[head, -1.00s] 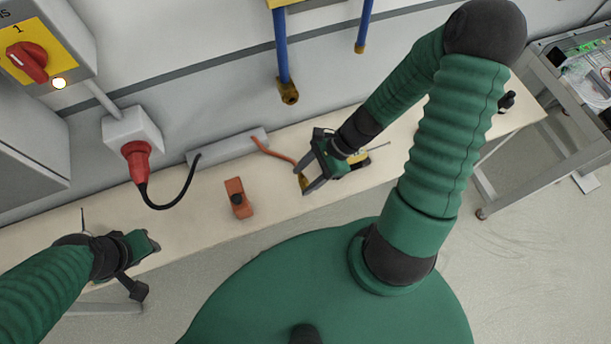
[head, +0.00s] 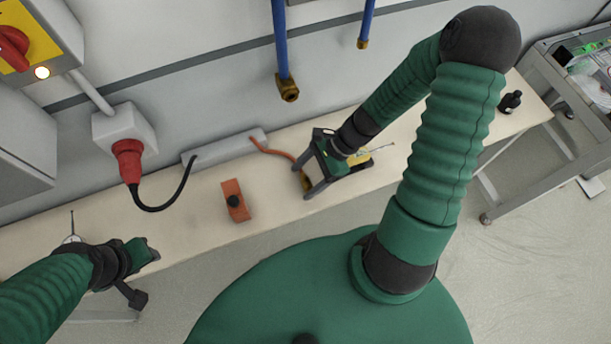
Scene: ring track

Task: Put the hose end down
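The orange hose (head: 273,151) runs from the grey box on the bench to my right gripper (head: 302,182). The brass-coloured hose end (head: 306,180) shows between the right gripper's fingers, low over or on the bench; I cannot tell whether it touches. The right fingers are spread wide on either side of it, with gaps. My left gripper (head: 146,273) is open and empty near the bench's front edge at the left.
An orange block with a black knob (head: 234,201) sits on the bench (head: 200,220) between the grippers. A yellow item (head: 358,158) is partly hidden behind the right gripper. Blue pipes (head: 281,45) hang above. A red plug with black cable (head: 129,160) hangs at left.

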